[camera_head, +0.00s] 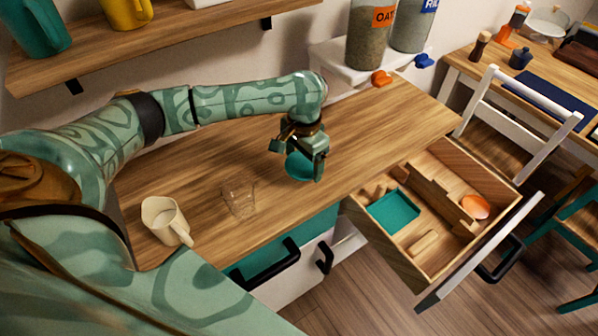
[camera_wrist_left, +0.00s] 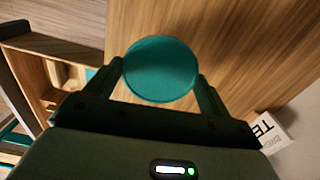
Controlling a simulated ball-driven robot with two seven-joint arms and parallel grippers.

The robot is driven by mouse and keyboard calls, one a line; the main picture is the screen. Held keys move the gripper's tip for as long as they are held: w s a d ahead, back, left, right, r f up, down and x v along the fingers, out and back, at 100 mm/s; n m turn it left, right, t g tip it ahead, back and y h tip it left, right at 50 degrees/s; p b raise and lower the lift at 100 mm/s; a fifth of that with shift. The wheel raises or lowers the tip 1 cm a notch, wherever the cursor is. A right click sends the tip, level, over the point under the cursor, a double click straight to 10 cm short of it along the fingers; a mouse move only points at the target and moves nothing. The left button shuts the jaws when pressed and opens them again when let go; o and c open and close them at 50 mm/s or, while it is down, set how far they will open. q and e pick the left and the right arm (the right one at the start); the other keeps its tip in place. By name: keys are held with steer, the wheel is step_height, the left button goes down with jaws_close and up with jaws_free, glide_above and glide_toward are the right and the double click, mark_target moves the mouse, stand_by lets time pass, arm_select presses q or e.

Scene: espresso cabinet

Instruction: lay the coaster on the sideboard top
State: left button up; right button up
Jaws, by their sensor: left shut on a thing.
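The coaster is a round teal disc (camera_head: 299,168) over the sideboard top (camera_head: 372,128). My left gripper (camera_head: 303,156) is shut on it. In the left wrist view the coaster (camera_wrist_left: 160,69) sits between the two dark fingers (camera_wrist_left: 160,88), gripped at opposite edges, with wood behind it. In the head view the gripper partly hides the coaster. I cannot tell whether its underside touches the wood. My right gripper is not in view.
A clear glass (camera_head: 239,198) and a cream mug (camera_head: 166,221) stand left of the gripper. An open drawer (camera_head: 405,270) juts out at the right, holding a teal square (camera_head: 394,211), wooden pieces and an orange disc (camera_head: 475,207). Jars (camera_head: 371,40) stand behind. The right part of the top is clear.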

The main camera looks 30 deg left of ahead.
mark_target(298, 163)
arm_select(q)
steer(key=f+b, duration=0.1)
steer(key=a+f+b, duration=0.1)
steer(key=f, duration=0.1)
steer(key=f+b, duration=0.1)
steer(key=f, duration=0.1)
steer(key=shift+s+a, duration=0.1)
steer(key=shift+a, duration=0.15)
steer(key=shift+r, duration=0.15)
steer(key=shift+c, duration=0.5)
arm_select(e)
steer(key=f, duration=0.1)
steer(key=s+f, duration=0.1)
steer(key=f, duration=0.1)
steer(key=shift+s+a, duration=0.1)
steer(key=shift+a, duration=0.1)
arm_select(q)
steer(key=o, duration=0.8)
steer(key=shift+c, duration=0.2)
steer(key=shift+o, duration=1.4)
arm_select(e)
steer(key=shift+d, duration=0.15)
